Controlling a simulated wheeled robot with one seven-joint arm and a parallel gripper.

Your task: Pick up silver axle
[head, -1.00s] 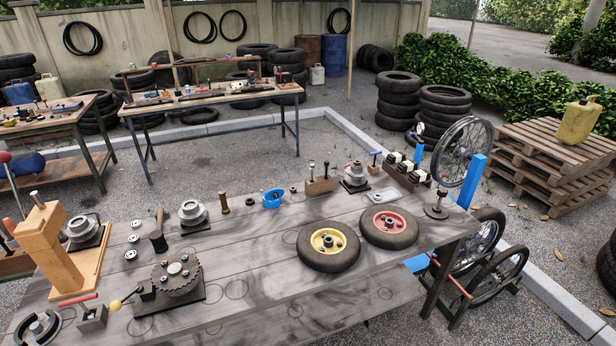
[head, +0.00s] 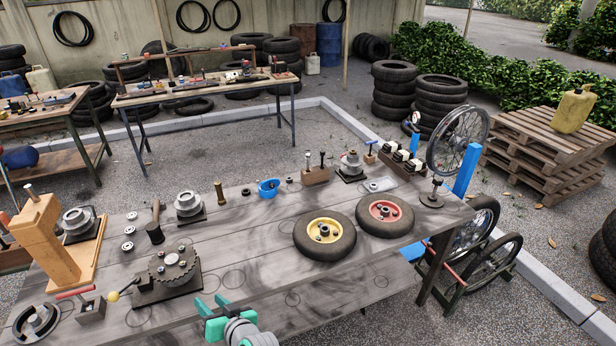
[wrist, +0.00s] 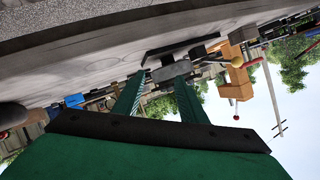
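I cannot single out the silver axle for certain. Slim upright metal pins (head: 322,160) stand in a small brown wooden block (head: 316,176) near the back of the workbench (head: 262,262); they are too small to tell their finish well. My gripper (head: 211,302) is at the bottom of the head view, over the front edge of the bench and far from that block. Its two teal fingers are apart. In the wrist view my gripper (wrist: 160,70) shows both fingers apart, with no held object seen between them. A grey block and dark plate appear beyond the tips.
A sprocket on a dark plate (head: 172,270) lies left of my gripper. A yellow-hubbed wheel (head: 324,236) and a red-hubbed wheel (head: 384,214) lie to the right. A wooden press-like stand (head: 42,232) is at far left. Bare planks lie between gripper and wheels.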

